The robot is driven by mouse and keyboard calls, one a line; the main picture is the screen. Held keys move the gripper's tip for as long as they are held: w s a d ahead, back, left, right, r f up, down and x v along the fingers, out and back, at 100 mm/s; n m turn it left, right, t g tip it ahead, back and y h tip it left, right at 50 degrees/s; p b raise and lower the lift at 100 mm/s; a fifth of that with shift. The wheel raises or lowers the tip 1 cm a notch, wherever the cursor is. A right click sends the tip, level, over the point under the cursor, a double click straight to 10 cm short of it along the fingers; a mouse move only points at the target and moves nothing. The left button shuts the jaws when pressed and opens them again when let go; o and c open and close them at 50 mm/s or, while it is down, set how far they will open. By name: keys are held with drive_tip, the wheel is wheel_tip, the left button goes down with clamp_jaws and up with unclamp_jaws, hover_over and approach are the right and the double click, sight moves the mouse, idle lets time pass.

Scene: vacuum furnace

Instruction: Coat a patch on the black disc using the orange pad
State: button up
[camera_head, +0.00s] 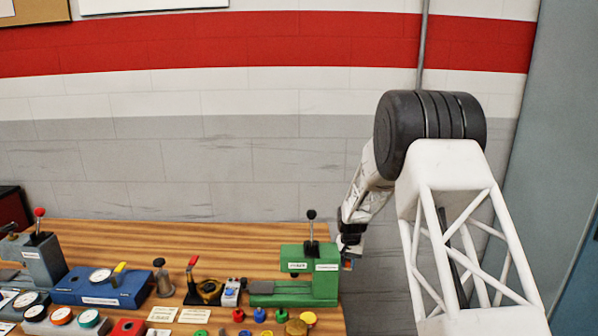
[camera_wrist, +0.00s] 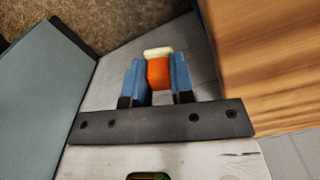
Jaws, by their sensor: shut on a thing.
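My gripper (camera_wrist: 157,66) is shut on the orange pad (camera_wrist: 159,75), an orange block with a cream end, held between two blue fingers in the wrist view. In the head view my gripper (camera_head: 347,262) hangs just beyond the right end of the wooden bench, beside the green press; the pad is too small there to make out clearly. I cannot pick out the black disc for certain.
The green press (camera_head: 318,280) with a black-knobbed lever stands at the right end of the wooden bench (camera_head: 215,240). A blue block with a dial (camera_head: 100,285) and small coloured knobs crowd the front. The bench's back strip is clear. A grey panel (camera_head: 550,140) stands at the right.

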idle(0.4)
drive_tip(key=w+a+r+n, duration=0.1)
drive_tip(key=a+r+n, duration=0.2)
drive_tip(key=a+r, duration=0.55)
drive_tip(key=w+a+r+n, duration=0.1)
drive_tip(key=a+r+n, duration=0.25)
drive_tip(key=a, duration=0.95)
drive_tip(key=s+a+r+n, duration=0.3)
drive_tip(key=s+a+n, duration=0.8)
drive_tip(key=s+a, duration=0.8)
drive_tip(key=a, duration=0.3)
drive_tip(key=shift+s+a, duration=0.25)
drive_tip(key=shift+s, duration=0.1)
drive_tip(key=shift+n, duration=0.25)
